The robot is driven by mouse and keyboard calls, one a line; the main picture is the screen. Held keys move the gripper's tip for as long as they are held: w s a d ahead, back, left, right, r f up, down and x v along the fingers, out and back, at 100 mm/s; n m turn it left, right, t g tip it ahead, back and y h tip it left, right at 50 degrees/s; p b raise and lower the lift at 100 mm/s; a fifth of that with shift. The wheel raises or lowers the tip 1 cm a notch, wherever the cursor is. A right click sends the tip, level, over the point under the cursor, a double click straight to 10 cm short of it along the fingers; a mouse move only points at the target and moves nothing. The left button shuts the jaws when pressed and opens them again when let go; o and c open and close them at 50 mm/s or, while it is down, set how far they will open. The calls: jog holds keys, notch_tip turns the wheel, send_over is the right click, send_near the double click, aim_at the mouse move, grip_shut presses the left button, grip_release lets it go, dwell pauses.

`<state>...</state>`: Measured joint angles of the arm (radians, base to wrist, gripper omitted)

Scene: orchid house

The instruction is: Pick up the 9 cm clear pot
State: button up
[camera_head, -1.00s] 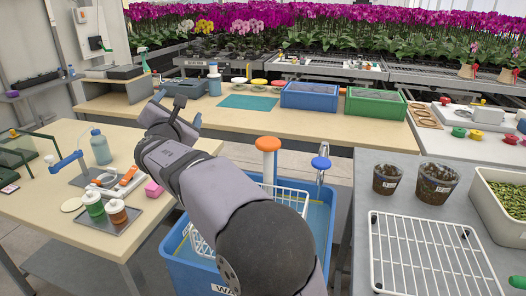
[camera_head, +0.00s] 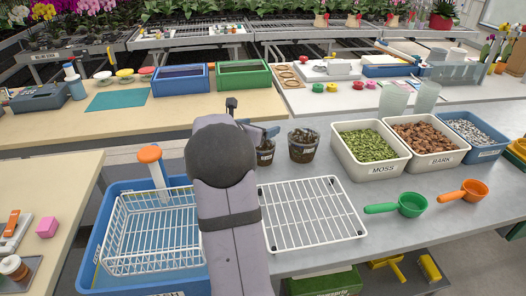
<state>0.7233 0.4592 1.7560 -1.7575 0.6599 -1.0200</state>
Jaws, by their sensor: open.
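Two clear pots with dark contents and white labels stand on the grey bench in the head view. The smaller pot (camera_head: 265,152) is just right of my arm and partly hidden by it. The larger pot (camera_head: 303,146) is fully visible to its right. Two empty, frosted clear pots, one (camera_head: 393,101) left of the other (camera_head: 427,97), stand farther back. I cannot read which is 9 cm. My gripper (camera_head: 253,122) is open, partly hidden behind my arm, and appears close to the smaller dark-filled pot; contact cannot be judged.
A white wire rack (camera_head: 311,212) lies in front of the pots. A white tub of moss (camera_head: 368,150), a bark tub (camera_head: 424,142) and a green scoop (camera_head: 409,205) are to the right. A blue tub (camera_head: 98,262) holding a white wire basket (camera_head: 152,232) is at left.

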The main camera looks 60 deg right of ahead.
send_near(268, 142)
jog(key=shift+x, duration=1.8)
jog(key=shift+d+f, duration=0.3)
jog(key=shift+d, duration=0.2)
jog(key=shift+d, duration=0.1)
jog(key=shift+p+x, duration=0.85)
jog(key=shift+x, duration=1.6)
jog(key=c, duration=0.8)
